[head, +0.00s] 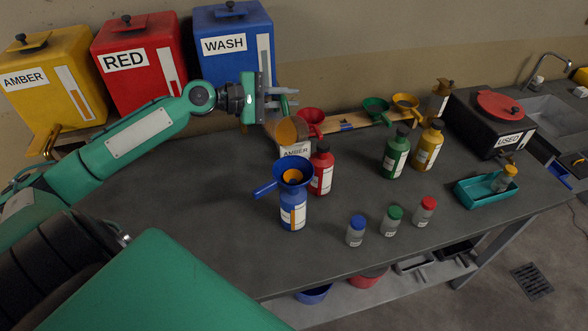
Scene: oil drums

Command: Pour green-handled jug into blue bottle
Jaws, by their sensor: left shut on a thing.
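My left gripper (283,98) is shut on a clear jug (296,151) labelled AMBER, with amber liquid showing inside. Amber colour shows inside the funnel, and an amber strip shows on the bottle's label. My right gripper is not in view.
A red bottle (322,171) stands close right of the blue bottle. Green (395,154) and yellow (427,147) bottles stand farther right. Several small capped jars stand in front. A teal tray (480,195) and black USED box (480,125) are at right. The bench's left is clear.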

